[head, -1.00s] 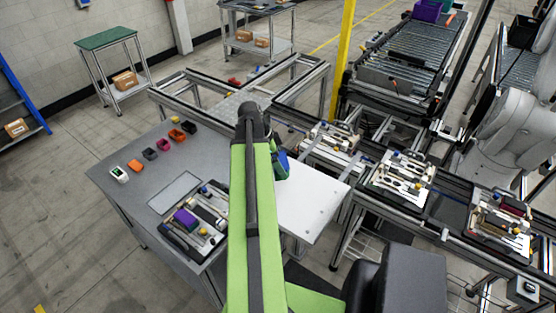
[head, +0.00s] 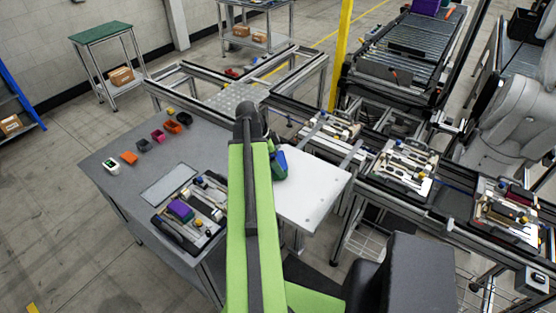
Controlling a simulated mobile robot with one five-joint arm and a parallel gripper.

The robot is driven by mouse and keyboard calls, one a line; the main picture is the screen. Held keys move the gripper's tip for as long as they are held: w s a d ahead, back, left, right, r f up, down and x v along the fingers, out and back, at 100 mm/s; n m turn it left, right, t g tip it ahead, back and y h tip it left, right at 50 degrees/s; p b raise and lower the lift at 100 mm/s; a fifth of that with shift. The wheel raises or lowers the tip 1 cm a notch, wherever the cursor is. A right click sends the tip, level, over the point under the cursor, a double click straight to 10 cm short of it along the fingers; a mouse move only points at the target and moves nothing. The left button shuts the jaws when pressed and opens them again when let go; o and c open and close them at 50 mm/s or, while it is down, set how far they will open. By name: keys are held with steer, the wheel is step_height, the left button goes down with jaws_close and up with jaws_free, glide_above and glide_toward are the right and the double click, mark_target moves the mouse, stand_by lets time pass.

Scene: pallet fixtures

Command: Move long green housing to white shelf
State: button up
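My green arm reaches forward over the tables and hides much of what lies beyond it. At its far end a small blue and green part (head: 280,166) shows on the right side, above the white surface. I cannot tell whether this is part of my gripper or a housing in it. The fingertips are hidden behind the arm. A flat white shelf (head: 315,196) juts out to the right of the arm, and its visible top is bare. I cannot make out a long green housing for certain elsewhere.
A grey table (head: 130,185) on the left bears a row of small coloured housings (head: 157,136) and a fixture pallet with a purple block (head: 181,211). Fixture pallets (head: 402,168) stand on the conveyor at right. A yellow post (head: 340,55) rises behind it.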

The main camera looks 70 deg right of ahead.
steer(key=shift+f+b, duration=0.55)
steer(key=o, duration=1.4)
steer(key=shift+c, duration=0.2)
steer(key=p+v, duration=0.7)
steer(key=shift+r, duration=0.2)
